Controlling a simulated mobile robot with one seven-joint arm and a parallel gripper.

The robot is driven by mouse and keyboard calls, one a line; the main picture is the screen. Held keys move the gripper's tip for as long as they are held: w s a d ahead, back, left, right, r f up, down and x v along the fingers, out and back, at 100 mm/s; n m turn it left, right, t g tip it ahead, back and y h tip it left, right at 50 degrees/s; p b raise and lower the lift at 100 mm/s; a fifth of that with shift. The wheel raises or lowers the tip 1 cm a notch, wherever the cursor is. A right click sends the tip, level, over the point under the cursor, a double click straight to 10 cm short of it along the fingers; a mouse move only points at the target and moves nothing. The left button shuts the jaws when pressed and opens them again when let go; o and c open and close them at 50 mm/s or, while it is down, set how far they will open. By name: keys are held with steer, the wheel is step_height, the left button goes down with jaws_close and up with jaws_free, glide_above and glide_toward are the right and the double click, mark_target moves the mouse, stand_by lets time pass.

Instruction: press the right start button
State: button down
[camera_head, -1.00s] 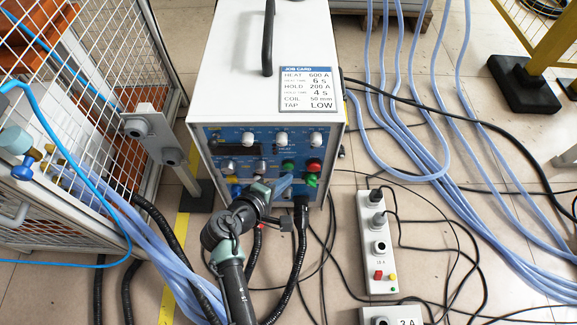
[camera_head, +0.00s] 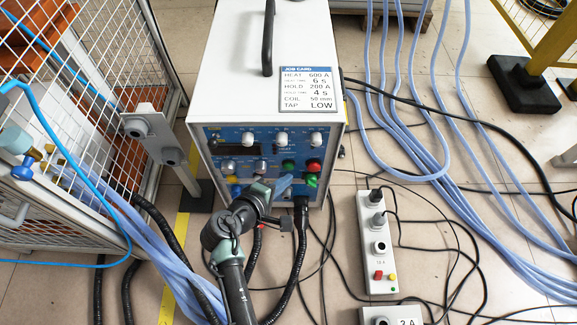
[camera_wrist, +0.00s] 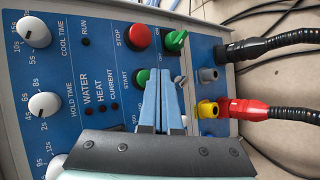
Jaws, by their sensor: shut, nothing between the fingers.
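The heater's blue control panel (camera_head: 235,140) faces me below the white housing. A green button marked START (camera_wrist: 141,77) lies beside the red STOP button (camera_wrist: 138,37). In the head view, a green button (camera_head: 288,165) sits left of the red one (camera_head: 314,165). My gripper (camera_wrist: 162,78) is shut and empty, its blue fingers together. In the wrist view the fingertips overlap the right edge of the START button; I cannot tell whether they touch it. In the head view the gripper (camera_head: 289,178) is just below the green button.
A green switch (camera_wrist: 176,40) is near STOP. A black plug (camera_wrist: 250,47) and a red plug (camera_wrist: 245,112) with cables stick out of the panel's lower part. Several knobs (camera_wrist: 43,104) stand on the panel. A power strip (camera_head: 377,250) lies on the floor at right.

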steer(key=shift+w, duration=0.2)
steer(key=shift+w, duration=0.25)
steer(key=shift+w, duration=0.45)
stand_by(0.7)
steer(key=shift+s, duration=0.1)
steer(key=shift+s+p, duration=0.35)
steer(key=shift+s, duration=0.45)
steer(key=s+p, duration=0.2)
steer(key=s, duration=0.3)
steer(key=shift+p, duration=0.3)
stand_by(0.8)
